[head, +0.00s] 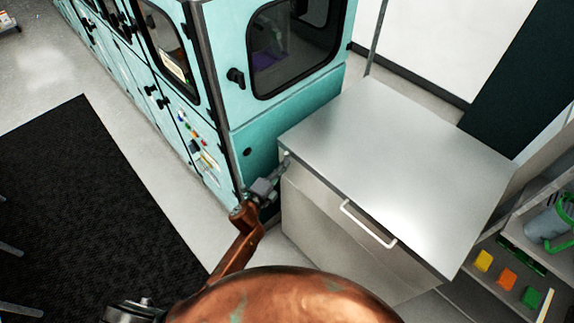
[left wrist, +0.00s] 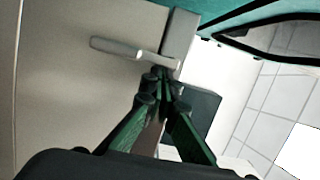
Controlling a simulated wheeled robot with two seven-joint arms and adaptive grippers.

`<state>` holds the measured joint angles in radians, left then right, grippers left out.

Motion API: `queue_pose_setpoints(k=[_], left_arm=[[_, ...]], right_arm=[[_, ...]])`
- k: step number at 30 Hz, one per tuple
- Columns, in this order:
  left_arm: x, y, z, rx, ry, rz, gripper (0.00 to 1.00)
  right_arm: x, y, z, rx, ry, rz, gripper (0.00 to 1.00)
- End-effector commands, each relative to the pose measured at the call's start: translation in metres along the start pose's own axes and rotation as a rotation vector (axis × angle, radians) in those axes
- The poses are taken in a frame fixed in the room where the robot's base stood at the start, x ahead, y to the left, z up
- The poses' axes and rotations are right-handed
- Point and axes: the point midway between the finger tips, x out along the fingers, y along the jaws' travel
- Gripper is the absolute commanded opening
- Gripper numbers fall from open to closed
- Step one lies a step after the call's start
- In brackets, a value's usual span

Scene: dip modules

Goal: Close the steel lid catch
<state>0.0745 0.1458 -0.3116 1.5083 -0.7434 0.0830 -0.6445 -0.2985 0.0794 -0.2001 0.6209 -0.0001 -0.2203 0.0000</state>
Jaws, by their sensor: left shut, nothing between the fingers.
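A steel chest (head: 330,225) has a flat lid (head: 400,140) lying level on top. The catch (head: 286,160) is small and partly hidden at the lid's left corner. In the left wrist view, the catch (left wrist: 115,47) shows as a grey rounded lever sticking out to the left beside an upright grey block (left wrist: 180,35). My left gripper (head: 276,177) reaches the chest's left corner from the front. Its green fingers (left wrist: 162,82) are shut and empty, with the tips close below the lever's right end. I cannot tell whether they touch. My right gripper is not in view.
A bar handle (head: 368,224) sticks out from the chest front. A shelf (head: 500,262) with coloured blocks stands at right. The floor and black mat (head: 85,200) at left are clear.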

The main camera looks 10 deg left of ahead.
Motion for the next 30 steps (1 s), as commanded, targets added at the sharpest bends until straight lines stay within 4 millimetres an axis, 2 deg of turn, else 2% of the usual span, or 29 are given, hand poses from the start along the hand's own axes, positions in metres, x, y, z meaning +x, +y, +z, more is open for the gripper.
queue_pose_setpoints(k=[10,16,18,24,30], left_arm=[[0.000,0.001,-0.008,0.000,0.002,0.000,0.00],[-0.004,0.002,-0.039,-0.004,0.001,0.000,0.00],[-0.023,0.004,-0.034,0.002,-0.004,0.004,0.00],[-0.064,0.004,-0.040,0.000,0.007,0.003,0.00],[-0.092,0.003,-0.041,0.000,0.009,0.001,0.00]], right_arm=[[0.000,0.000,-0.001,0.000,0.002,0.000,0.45],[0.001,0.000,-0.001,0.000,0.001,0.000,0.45],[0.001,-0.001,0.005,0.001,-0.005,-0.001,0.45],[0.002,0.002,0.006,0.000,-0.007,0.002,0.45],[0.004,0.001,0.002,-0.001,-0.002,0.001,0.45]])
